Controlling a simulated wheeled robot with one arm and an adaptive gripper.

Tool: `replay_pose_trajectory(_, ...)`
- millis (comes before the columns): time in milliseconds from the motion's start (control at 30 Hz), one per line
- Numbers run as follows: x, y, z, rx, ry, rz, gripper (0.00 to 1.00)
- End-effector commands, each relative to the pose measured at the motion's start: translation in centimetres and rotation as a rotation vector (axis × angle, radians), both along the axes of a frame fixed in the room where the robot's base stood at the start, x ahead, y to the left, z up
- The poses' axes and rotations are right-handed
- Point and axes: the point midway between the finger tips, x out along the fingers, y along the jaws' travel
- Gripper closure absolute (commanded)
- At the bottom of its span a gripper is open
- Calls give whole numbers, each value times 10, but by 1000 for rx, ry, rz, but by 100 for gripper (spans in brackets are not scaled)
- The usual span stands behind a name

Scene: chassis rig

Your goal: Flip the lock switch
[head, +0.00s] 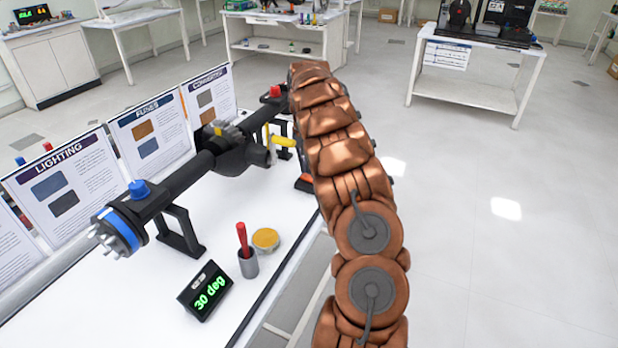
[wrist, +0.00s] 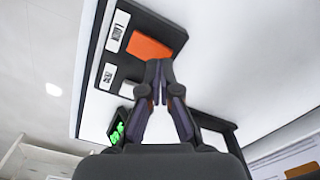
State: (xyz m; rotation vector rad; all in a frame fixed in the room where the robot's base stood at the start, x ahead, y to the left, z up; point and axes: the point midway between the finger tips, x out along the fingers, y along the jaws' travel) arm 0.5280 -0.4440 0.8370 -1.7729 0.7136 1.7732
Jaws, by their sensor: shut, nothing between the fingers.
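The lock switch appears as an orange rocker (wrist: 149,47) on a black panel (wrist: 165,22) in the wrist view. Two white labels with lettering too small to read surely sit along the panel's left side. My gripper (wrist: 158,68) is shut and empty, its fingertips just below the orange rocker in the picture. Whether the tips touch it I cannot tell. In the head view a bit of orange (head: 305,184) shows beside my copper arm at the table's right edge; the arm hides most of that area and my gripper.
A black axle (head: 180,185) on stands spans the white table (head: 225,225). A display reading 30 deg (head: 206,291), a cup with a red tool (head: 248,262) and a yellow-topped tin (head: 265,239) stand near the front. Information boards (head: 70,184) line the back.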

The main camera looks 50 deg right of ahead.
Motion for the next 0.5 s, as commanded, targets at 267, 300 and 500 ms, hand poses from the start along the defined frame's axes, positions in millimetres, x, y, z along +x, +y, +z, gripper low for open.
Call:
replay_pose_trajectory(267, 0, 0, -1, 0, 0, 0, 100)
replay_pose_trajectory(300, 0, 0, -1, 0, 0, 0, 100)
replay_pose_trajectory(500, 0, 0, -4, 0, 0, 0, 100)
